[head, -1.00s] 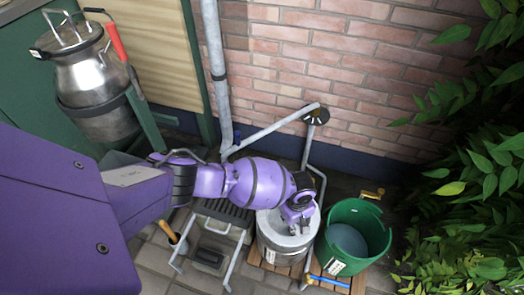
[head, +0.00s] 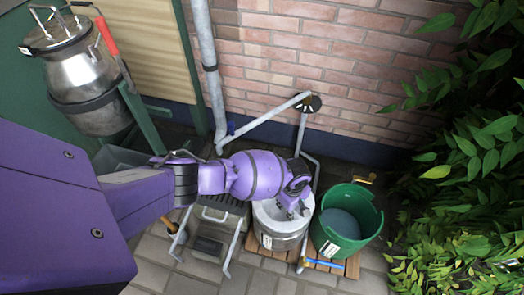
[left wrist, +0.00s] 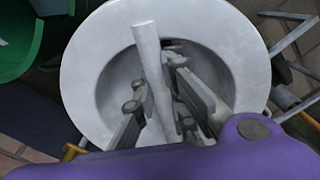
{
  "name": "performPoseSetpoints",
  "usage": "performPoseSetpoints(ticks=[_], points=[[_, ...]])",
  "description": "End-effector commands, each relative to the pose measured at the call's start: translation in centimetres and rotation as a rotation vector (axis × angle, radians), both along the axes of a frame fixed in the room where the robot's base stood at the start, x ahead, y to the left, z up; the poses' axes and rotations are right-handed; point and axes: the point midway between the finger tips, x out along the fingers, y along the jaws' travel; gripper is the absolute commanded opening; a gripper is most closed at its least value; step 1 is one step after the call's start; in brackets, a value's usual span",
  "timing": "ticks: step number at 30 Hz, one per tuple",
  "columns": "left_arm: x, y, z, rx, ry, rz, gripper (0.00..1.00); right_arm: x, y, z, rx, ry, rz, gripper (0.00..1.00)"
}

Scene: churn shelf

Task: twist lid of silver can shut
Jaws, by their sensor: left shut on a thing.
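The silver can (head: 278,237) stands on wooden slats near the brick wall. Its pale grey round lid (left wrist: 88,65) has a sunken middle and sits on top, seen from above in the left wrist view. A grey bar handle (left wrist: 150,62) crosses that hollow. My left gripper (head: 294,205) is over the lid from above. In the left wrist view its fingers (left wrist: 165,100) are on both sides of the bar, shut on it. The gripper hides part of the lid, and I cannot tell how tightly the lid sits. My right gripper is not in view.
A green bucket (head: 328,240) stands close to the can's right. A grey pipe (head: 266,122) runs behind the can. A black-topped metal step (head: 225,203) is to the left. A larger metal churn (head: 82,75) hangs at upper left. Leaves (head: 470,200) fill the right side.

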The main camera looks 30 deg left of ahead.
Motion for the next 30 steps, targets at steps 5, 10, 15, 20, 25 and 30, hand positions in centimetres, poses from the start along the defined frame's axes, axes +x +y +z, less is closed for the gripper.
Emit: performPoseSetpoints(ticks=[5,10,15,20,25,30], points=[[0.35,-0.20,0.26,-0.001,-0.004,0.049,0.00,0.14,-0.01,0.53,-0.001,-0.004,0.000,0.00],[0.40,-0.19,0.18,-0.001,-0.004,0.063,0.00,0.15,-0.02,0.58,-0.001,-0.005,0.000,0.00],[0.45,-0.20,0.20,-0.001,-0.004,0.062,0.00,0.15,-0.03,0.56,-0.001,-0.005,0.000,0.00],[0.56,-0.27,0.31,-0.003,-0.005,0.076,0.00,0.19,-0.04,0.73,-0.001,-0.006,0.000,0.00],[0.75,-0.34,0.41,-0.003,-0.005,0.117,0.00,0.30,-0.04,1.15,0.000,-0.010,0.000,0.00],[0.82,-0.33,0.36,-0.003,-0.006,0.131,0.00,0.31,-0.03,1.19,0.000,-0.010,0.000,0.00]])
